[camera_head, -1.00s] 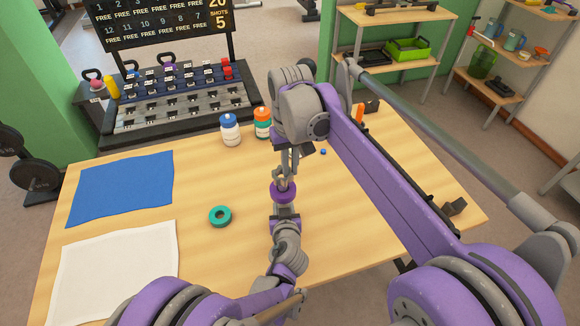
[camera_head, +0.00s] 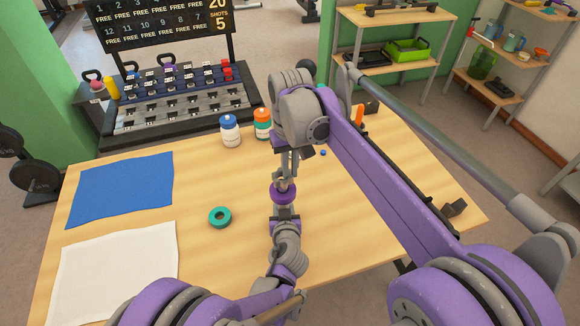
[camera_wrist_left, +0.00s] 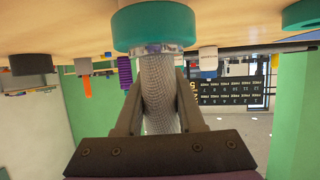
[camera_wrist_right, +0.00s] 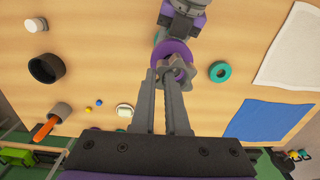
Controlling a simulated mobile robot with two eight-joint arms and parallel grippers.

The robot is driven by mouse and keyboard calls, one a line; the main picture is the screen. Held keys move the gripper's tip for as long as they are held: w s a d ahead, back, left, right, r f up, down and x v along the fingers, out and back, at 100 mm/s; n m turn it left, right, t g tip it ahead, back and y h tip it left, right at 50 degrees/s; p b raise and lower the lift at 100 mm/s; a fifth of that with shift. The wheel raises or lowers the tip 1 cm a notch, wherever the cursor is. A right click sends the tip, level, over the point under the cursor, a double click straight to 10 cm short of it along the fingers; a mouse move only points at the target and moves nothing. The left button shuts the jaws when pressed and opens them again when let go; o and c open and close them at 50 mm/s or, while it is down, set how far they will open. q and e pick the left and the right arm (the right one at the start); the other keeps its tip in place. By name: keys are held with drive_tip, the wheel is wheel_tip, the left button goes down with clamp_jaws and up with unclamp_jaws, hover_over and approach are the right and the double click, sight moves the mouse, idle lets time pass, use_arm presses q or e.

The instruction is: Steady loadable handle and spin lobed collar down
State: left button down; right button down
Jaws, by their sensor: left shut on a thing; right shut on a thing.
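The loadable handle stands upright; its knurled grip (camera_wrist_left: 158,90) shows in the left wrist view with a teal plate (camera_wrist_left: 153,27) at its lower end, by the table. A purple plate (camera_head: 283,197) is around its upper part. The grey lobed collar (camera_wrist_right: 180,68) sits over the purple plate in the right wrist view. My left gripper (camera_wrist_left: 158,75) is shut on the knurled grip, under the purple plate. My right gripper (camera_wrist_right: 163,76) points down from above and is shut on the lobed collar; its fingertips hide part of it. The gap between collar and plate is hard to tell.
A loose teal ring (camera_head: 220,217) lies left of the handle. A blue mat (camera_head: 120,188) and a white mat (camera_head: 115,270) lie at the left. Two bottles (camera_head: 230,130) (camera_head: 262,123) stand at the back. A kettlebell rack (camera_head: 175,100) stands behind the table.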

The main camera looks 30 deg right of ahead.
drive_tip(key=shift+f, duration=0.55)
drive_tip(key=shift+r, duration=0.1)
drive_tip(key=shift+r, duration=0.7)
drive_tip(key=shift+f, duration=0.45)
idle(0.4)
drive_tip(key=shift+f, duration=0.35)
drive_tip(key=shift+r, duration=0.1)
drive_tip(key=shift+r, duration=0.75)
drive_tip(key=shift+r, duration=0.1)
